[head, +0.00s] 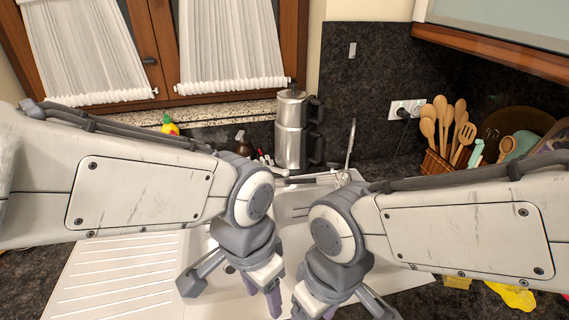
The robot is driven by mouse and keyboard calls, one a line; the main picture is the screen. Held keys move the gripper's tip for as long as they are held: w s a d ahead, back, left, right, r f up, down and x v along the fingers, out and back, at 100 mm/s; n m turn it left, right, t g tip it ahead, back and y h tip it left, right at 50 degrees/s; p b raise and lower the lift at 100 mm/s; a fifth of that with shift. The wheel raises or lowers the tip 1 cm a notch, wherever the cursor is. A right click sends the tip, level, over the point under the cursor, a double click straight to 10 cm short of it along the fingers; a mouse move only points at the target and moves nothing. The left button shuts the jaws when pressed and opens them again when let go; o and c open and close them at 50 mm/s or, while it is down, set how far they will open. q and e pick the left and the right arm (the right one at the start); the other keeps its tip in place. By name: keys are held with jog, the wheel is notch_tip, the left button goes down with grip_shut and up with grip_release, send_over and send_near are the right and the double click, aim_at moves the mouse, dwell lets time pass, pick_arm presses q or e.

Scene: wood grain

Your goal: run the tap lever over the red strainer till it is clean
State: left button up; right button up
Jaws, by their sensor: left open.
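The tap (349,150), a thin curved metal spout, stands at the back of the white sink, between my two arms. Its lever cannot be clearly made out. I see no red strainer; my arms cover much of the sink basin. My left gripper (232,288) is open over the sink, its fingers spread and pointing down, with nothing seen between them. My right gripper (338,308) is low over the right part of the sink, partly cut off by the bottom edge, so its jaw opening cannot be judged. Both grippers are well in front of the tap.
A steel moka pot (291,132) stands behind the sink, left of the tap. A ribbed white drainboard (112,275) lies at left. A holder of wooden spoons (437,168) stands at right. A yellow bottle (169,127) and a yellow cloth (513,296) also show.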

pick_arm(q)
jog(key=w+d+r+m, duration=0.2)
jog(key=w+m, duration=0.1)
jog(key=w, duration=0.4)
jog(key=w+d+r+m+t+y+p, duration=0.1)
jog(key=w+d+m, duration=0.15)
jog(key=w, duration=0.35)
jog(key=w+d+r+m, duration=0.2)
jog(key=w+m, duration=0.1)
jog(key=w, duration=0.4)
jog(key=m+t+y+p, duration=0.2)
jog(key=m+y, duration=0.1)
jog(key=m, duration=0.7)
send_near(284, 171)
jog(key=p+x, duration=0.2)
jog(key=x, duration=0.8)
jog(key=shift+w+f, duration=0.1)
grip_shut()
